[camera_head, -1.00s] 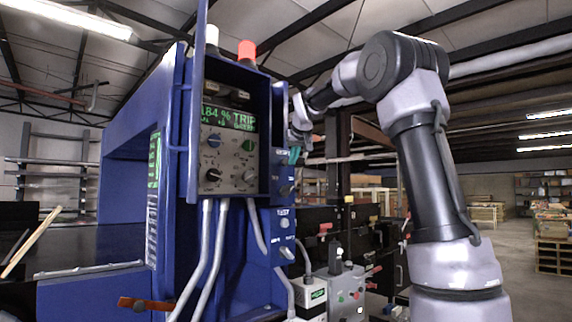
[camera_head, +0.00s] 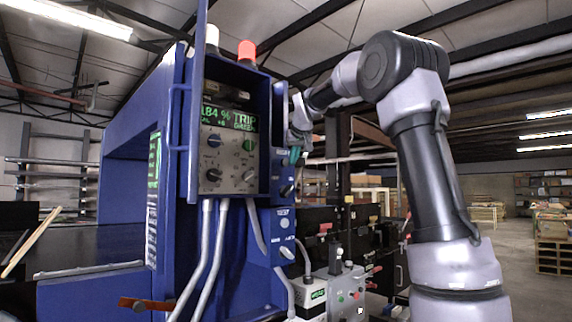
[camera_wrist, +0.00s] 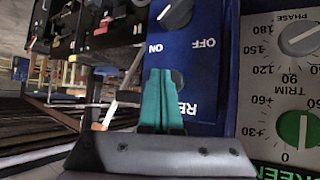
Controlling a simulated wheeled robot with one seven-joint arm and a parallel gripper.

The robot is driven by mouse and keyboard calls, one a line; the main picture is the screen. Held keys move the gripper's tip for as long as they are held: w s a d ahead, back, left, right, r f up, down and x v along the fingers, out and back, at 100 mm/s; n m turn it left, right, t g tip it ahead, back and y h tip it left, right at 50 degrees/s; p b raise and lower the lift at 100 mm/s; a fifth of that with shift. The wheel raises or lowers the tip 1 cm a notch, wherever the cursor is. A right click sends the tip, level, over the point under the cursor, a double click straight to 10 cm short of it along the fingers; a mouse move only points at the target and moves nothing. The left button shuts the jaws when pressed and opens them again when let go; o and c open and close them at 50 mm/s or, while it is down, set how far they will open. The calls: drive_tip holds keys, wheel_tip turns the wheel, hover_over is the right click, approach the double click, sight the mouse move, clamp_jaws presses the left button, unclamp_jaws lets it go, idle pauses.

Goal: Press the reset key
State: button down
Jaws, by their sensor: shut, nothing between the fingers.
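The reset key (camera_wrist: 179,78) is a small dark round button on a blue control box, beside an upside-down label of which "RE" shows. The fingertips partly cover it in the wrist view. My gripper (camera_wrist: 159,72) has teal fingers, shut together with nothing between them. The tips lie over or right beside the key in that view; I cannot tell whether they touch it. In the head view my gripper (camera_head: 295,155) is at the upper right of the blue box (camera_head: 283,172), and the key is not clearly visible there.
An ON/OFF knob (camera_wrist: 176,14) sits on the same box. The grey panel (camera_head: 228,165) beside it has several dials and a green display (camera_head: 229,118) reading TRIP. A blue housing edge (camera_head: 280,125) stands close to my gripper. Conduits run below.

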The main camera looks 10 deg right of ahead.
drive_tip(key=shift+w, duration=0.1)
idle(0.7)
drive_tip(key=shift+w+a, duration=0.2)
drive_tip(key=shift+w, duration=0.05)
drive_tip(key=shift+w+a, duration=0.25)
drive_tip(key=shift+w, duration=0.2)
idle(0.9)
drive_tip(key=shift+s, duration=0.15)
drive_tip(key=shift+s+d, duration=0.4)
drive_tip(key=shift+s, duration=0.25)
drive_tip(key=shift+s+d, duration=0.45)
drive_tip(key=shift+s, duration=0.3)
drive_tip(key=shift+s+d, duration=0.4)
drive_tip(key=shift+s, duration=0.3)
drive_tip(key=shift+s+d, duration=0.45)
drive_tip(key=shift+s, duration=0.3)
